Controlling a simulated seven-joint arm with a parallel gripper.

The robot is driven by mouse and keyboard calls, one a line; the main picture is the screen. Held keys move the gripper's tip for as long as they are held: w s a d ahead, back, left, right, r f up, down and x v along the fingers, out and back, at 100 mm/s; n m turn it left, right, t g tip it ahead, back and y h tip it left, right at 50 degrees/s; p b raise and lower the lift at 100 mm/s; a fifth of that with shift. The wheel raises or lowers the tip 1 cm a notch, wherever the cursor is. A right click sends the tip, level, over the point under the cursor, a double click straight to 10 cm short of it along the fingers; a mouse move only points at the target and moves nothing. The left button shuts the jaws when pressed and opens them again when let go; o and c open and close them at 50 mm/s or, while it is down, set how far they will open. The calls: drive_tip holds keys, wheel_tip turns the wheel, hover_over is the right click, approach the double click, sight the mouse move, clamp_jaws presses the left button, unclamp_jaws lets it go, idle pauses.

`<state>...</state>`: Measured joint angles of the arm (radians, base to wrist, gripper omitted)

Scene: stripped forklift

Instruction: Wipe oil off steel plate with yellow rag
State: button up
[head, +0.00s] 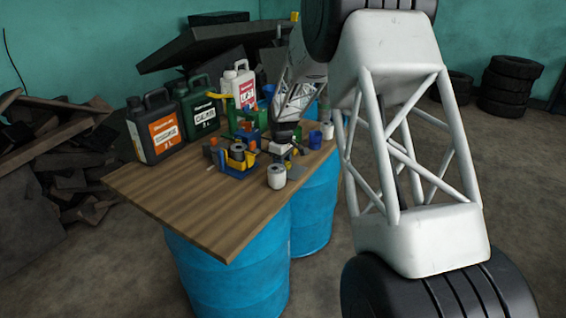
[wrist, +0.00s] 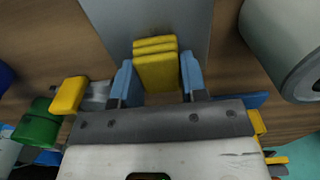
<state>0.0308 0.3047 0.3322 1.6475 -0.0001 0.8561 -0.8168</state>
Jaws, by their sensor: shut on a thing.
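My gripper (wrist: 158,85) is shut on the folded yellow rag (wrist: 156,68), which sits between its two blue fingers in the wrist view. The grey steel plate (wrist: 120,18) lies on the wooden table beyond and under the rag. The rag's end overlaps the plate in this view, but I cannot tell whether they touch. In the head view my gripper (head: 283,150) is low over the table, and the plate (head: 297,172) shows as a small grey patch beside it. The rag cannot be made out in the head view. I see no clear oil on the visible part of the plate.
A white roll or can (head: 277,176) stands close to the plate and at the right of the wrist view (wrist: 284,45). Blue and yellow clutter (head: 238,158) is left of my gripper. Jugs (head: 155,127) line the back. The table's (head: 205,210) front left is clear.

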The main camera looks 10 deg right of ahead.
sight(290, 170)
drive_tip(key=shift+s+d+r, duration=0.1)
drive_tip(key=shift+s+d, duration=0.25)
drive_tip(key=shift+s+d+f, duration=0.15)
drive_tip(key=shift+f, duration=0.1)
drive_tip(key=shift+s+d+r, duration=0.3)
drive_tip(key=shift+s+d, duration=0.4)
drive_tip(key=shift+d, duration=0.05)
wheel_tip(290, 170, up, 8)
drive_tip(key=shift+w+a, duration=0.1)
drive_tip(key=shift+a, duration=0.05)
